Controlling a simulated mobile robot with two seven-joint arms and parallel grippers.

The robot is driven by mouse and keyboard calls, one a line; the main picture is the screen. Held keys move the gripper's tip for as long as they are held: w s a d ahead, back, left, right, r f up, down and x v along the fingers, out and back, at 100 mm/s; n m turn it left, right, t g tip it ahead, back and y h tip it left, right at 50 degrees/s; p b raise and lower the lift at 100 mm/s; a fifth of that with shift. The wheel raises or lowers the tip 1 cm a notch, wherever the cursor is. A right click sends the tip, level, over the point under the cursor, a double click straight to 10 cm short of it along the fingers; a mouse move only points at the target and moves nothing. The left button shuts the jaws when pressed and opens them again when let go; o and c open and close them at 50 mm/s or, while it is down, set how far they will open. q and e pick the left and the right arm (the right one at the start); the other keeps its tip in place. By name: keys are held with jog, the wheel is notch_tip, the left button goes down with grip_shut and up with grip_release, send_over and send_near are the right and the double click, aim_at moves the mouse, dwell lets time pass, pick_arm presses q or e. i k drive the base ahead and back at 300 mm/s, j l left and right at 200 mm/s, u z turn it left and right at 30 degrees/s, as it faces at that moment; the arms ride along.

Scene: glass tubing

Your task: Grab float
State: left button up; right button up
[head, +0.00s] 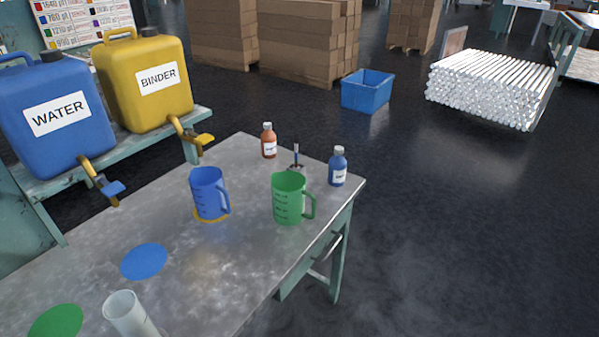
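A small thin upright item (296,157) with a bluish stem and a dark base stands at the far end of the metal table, between two small bottles. It may be the float, but it is too small to tell. The green measuring jug (288,202) stands in front of it and may hide its lowest part. A whitish open cylinder (128,314) stands at the near edge of the picture, its lower part cut off. Neither of my grippers shows in the head view.
An orange-brown bottle (268,142) and a blue bottle (338,167) flank the thin item. A blue jug (209,193) stands on a yellow disc. Blue (144,261) and green (56,322) discs lie bare. WATER (52,145) and BINDER (145,105) canisters stand left. The table's middle is clear.

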aim_at(296, 167)
jog(key=i+l, duration=0.95)
jog(key=l, duration=0.3)
jog(key=i+l, duration=1)
jog(key=l, duration=0.2)
jog(key=l+u, duration=0.1)
jog(key=u, duration=0.3)
jog(key=i+l+u, duration=0.1)
jog(key=u, duration=0.3)
jog(key=l+u, duration=0.1)
jog(key=u, duration=0.3)
